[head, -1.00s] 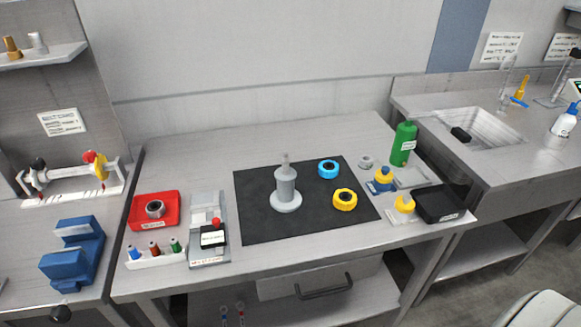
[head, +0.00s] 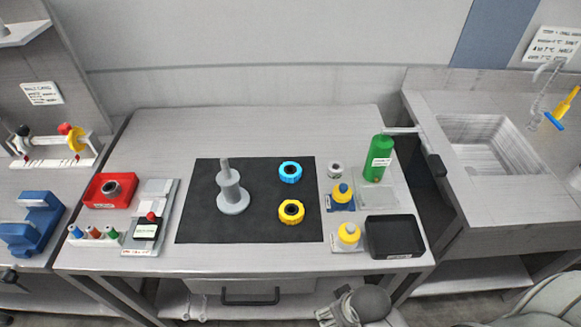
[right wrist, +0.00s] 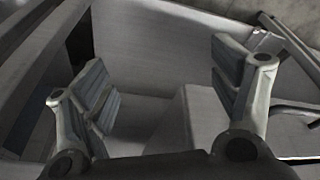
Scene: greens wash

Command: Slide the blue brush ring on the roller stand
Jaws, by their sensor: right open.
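The blue brush ring (head: 290,172) lies flat on the black mat (head: 255,228), toward its back right. The roller stand (head: 232,195), a grey upright post on a stepped round base, stands on the mat left of the ring, with no ring around it. A yellow ring (head: 291,211) lies in front of the blue one. My right gripper shows in the right wrist view (right wrist: 165,92), its two padded fingers wide apart with nothing between them. Part of my right arm (head: 368,303) enters at the bottom of the head view, below the table's front edge. My left gripper is out of view.
Right of the mat stand a green bottle (head: 378,158), a black tray (head: 395,236) and yellow-topped pieces (head: 348,234). Left are a red tray (head: 98,200), a grey fixture and small coloured vials. A sink (head: 490,145) is at right. The table's back strip is clear.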

